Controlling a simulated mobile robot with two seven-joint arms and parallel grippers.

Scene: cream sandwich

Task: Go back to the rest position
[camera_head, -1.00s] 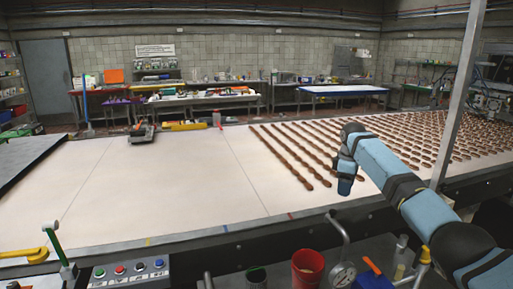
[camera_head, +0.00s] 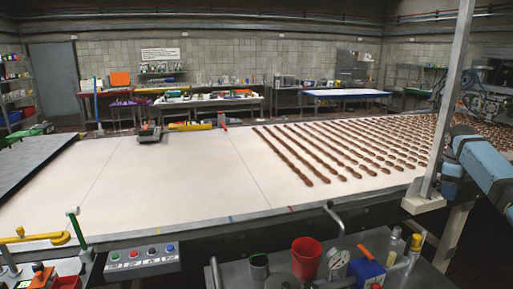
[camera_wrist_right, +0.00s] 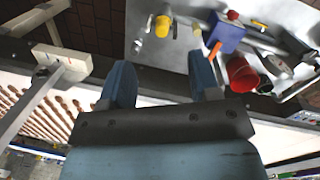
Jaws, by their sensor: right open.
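My right arm shows at the right edge of the head view, with the right gripper (camera_head: 453,168) beside the grey metal post (camera_head: 449,100). In the right wrist view my right gripper (camera_wrist_right: 162,82) has its two blue fingers apart, with nothing between them. It is clear of the conveyor's goods and hangs near the side of the metal cart. My left arm and gripper are not in view.
A pale conveyor (camera_head: 160,185) carries rows of brown pieces (camera_head: 350,150) on its right half; its left half is bare. A metal cart (camera_head: 220,275) in front holds a red cup (camera_head: 306,258), a blue box (camera_head: 366,273) and bottles. A button panel (camera_head: 142,260) stands left.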

